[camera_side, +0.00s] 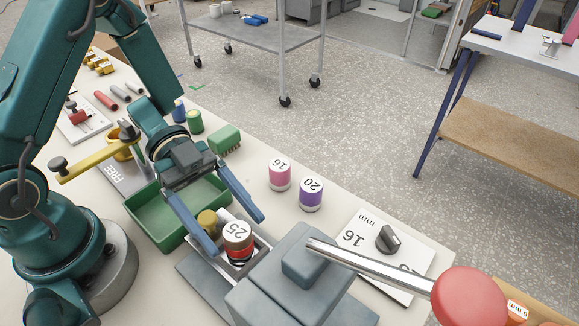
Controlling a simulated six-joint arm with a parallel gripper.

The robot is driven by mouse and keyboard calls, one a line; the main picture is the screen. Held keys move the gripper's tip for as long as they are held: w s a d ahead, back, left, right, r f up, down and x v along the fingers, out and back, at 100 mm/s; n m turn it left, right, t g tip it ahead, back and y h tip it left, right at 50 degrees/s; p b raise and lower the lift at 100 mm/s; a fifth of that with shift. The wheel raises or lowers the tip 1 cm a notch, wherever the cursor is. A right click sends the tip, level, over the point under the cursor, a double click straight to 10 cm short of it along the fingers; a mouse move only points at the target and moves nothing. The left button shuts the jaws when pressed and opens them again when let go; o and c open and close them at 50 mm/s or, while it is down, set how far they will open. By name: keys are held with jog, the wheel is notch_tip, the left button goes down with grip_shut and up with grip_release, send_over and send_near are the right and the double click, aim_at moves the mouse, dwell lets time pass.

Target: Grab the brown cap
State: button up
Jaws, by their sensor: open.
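The brown cap (238,246) carries a white top marked "25". It stands upright with a red band below it, in the grey metal fixture beside the green tray. My gripper (237,234) is open, its two blue fingers pointing down toward the cap. One fingertip is left of the cap and the other is at its upper right. I cannot tell whether the fingers touch it or are still above it. The lower part of the cap is partly hidden by the fixture.
A mustard-coloured knob (207,222) is between the fingers, close behind the cap. A grey press with a steel lever and red ball (469,297) stands close at the right. Pink (280,178) and purple (311,196) cylinders stand behind. A green tray (160,234) is at the left.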

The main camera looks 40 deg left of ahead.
jog(key=shift+d+f, duration=0.15)
jog(key=shift+d, duration=0.25)
grip_shut()
